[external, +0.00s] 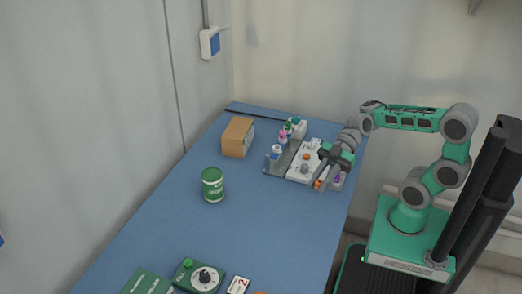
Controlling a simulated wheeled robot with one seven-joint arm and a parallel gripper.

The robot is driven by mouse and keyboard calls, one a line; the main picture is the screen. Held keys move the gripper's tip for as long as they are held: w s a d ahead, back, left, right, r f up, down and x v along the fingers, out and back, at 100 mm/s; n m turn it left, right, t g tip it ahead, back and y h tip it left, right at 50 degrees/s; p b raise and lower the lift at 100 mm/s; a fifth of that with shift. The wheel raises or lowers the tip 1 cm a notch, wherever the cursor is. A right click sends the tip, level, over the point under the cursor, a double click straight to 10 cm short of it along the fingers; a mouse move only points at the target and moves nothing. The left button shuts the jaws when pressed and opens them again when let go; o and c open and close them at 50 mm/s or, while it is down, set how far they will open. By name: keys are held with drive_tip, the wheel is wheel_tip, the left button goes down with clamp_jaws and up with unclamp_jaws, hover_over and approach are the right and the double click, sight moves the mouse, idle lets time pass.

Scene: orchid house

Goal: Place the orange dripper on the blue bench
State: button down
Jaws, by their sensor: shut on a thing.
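My gripper (321,180) points down over the near right corner of a pale tray, close to the right edge of the blue bench (262,222). It is shut on a small orange thing, the orange dripper (317,184), which shows low between the fingers. The fingers and the small size hide most of its shape. I cannot tell whether it still touches the tray or is just above it. Another small orange piece (306,156) sits farther back on the white tray (295,175).
Small bottles (276,152) stand on a grey mat (273,169) left of the tray. A cardboard box (238,137) and green tin (212,184) stand farther left. A green dial device (199,276) lies at the front. The middle of the bench is clear.

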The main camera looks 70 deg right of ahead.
drive_tip(key=w, duration=0.1)
drive_tip(key=m, duration=0.1)
hover_over(268, 222)
drive_tip(key=shift+t, duration=0.4)
wheel_tip(268, 222, down, 11)
drive_tip(key=shift+d+r, duration=0.1)
drive_tip(key=shift+r, duration=0.1)
drive_tip(key=shift+f, duration=1.45)
drive_tip(key=shift+b, duration=0.3)
drive_tip(key=shift+f, duration=0.2)
drive_tip(key=c, duration=1.2)
unclamp_jaws()
drive_tip(key=shift+r, duration=0.2)
drive_tip(key=v, duration=1.2)
drive_tip(key=shift+s+r, duration=0.1)
